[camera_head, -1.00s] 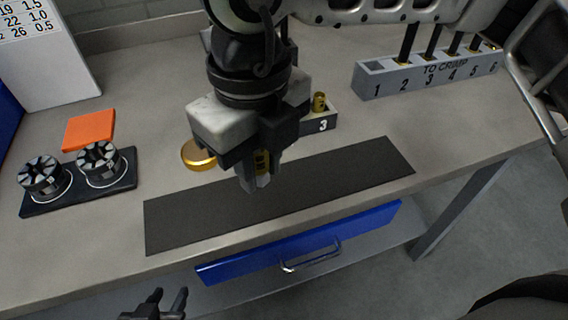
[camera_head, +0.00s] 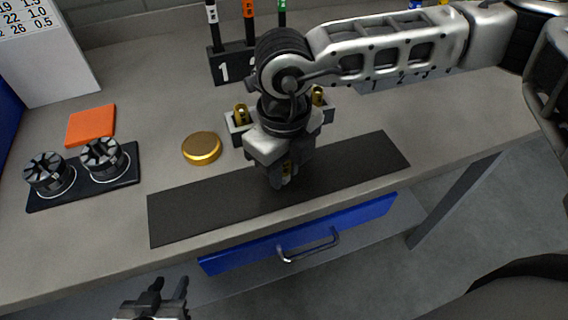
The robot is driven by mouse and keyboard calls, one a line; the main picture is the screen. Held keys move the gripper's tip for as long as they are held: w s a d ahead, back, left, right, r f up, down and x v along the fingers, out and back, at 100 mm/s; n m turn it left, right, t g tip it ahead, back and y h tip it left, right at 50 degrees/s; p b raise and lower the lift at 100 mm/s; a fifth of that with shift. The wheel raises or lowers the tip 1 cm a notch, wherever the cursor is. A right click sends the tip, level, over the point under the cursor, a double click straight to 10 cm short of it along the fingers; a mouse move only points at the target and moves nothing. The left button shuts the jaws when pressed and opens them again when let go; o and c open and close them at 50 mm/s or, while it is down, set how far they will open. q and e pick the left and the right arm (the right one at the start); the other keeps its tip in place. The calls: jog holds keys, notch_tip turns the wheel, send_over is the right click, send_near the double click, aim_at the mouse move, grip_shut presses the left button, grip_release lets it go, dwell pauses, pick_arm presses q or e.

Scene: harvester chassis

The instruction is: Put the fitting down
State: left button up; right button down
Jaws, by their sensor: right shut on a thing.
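My right gripper (camera_head: 284,181) points down over the dark mat (camera_head: 190,215).
Behind my right gripper is a grey holder with brass fittings (camera_head: 241,114) (camera_head: 317,96). A round brass disc (camera_head: 201,148), an orange pad (camera_head: 91,125) and a black tray with two dies (camera_head: 101,157) lie left. A numbered rack (camera_head: 224,68) stands behind. The mat's left part is clear.

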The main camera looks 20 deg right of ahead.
jog(key=shift+f+b, duration=0.2)
jog(key=shift+b, duration=0.1)
jog(key=c, duration=1.2)
grip_release()
jog(key=shift+r, duration=0.1)
jog(key=shift+r+p, duration=0.25)
jog(key=shift+p, duration=0.1)
jog(key=shift+r, duration=0.35)
jog(key=shift+r+b, duration=0.5)
jog(key=shift+r, duration=5.05)
